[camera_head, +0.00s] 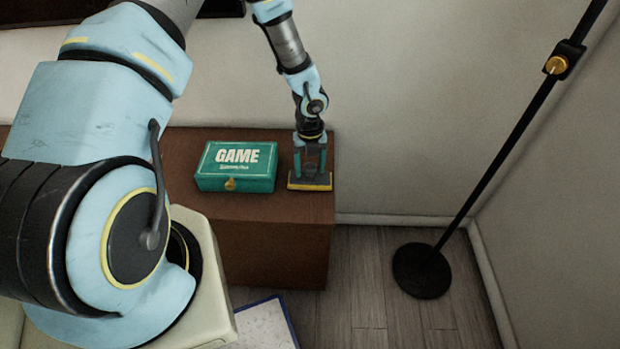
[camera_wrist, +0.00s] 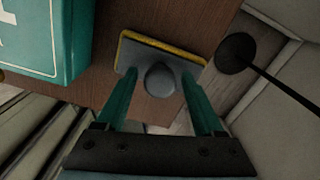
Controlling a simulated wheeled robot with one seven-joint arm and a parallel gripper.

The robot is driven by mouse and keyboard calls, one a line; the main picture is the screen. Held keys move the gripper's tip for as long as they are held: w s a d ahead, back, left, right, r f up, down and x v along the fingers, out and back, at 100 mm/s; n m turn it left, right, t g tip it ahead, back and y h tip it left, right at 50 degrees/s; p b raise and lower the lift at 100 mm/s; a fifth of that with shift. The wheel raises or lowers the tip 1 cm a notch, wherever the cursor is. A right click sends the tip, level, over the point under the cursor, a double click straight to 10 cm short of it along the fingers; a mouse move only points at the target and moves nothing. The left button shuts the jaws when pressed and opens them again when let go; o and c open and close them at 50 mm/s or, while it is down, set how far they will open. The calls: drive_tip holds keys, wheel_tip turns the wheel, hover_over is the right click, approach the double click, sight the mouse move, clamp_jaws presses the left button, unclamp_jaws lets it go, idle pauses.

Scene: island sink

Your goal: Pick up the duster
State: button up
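The duster (camera_head: 310,184) lies on the brown cabinet top near its right end. It has a grey, yellow-edged base and a rounded grey knob, clearest in the wrist view (camera_wrist: 160,80). My gripper (camera_head: 310,170) points down right above the duster. In the wrist view my gripper (camera_wrist: 159,78) is open, with one teal finger on each side of the knob. Gaps show between the fingers and the knob, so nothing is held. The head view does not show the exact height of the fingertips over the base.
A teal GAME box (camera_head: 236,167) lies on the cabinet (camera_head: 270,240) just left of the duster. A black stand with a round base (camera_head: 421,270) is on the floor to the right. The wall (camera_head: 400,110) rises behind the cabinet. A blue-edged flat item (camera_head: 265,325) lies below.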

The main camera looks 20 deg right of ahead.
clamp_jaws()
idle(0.3)
idle(0.3)
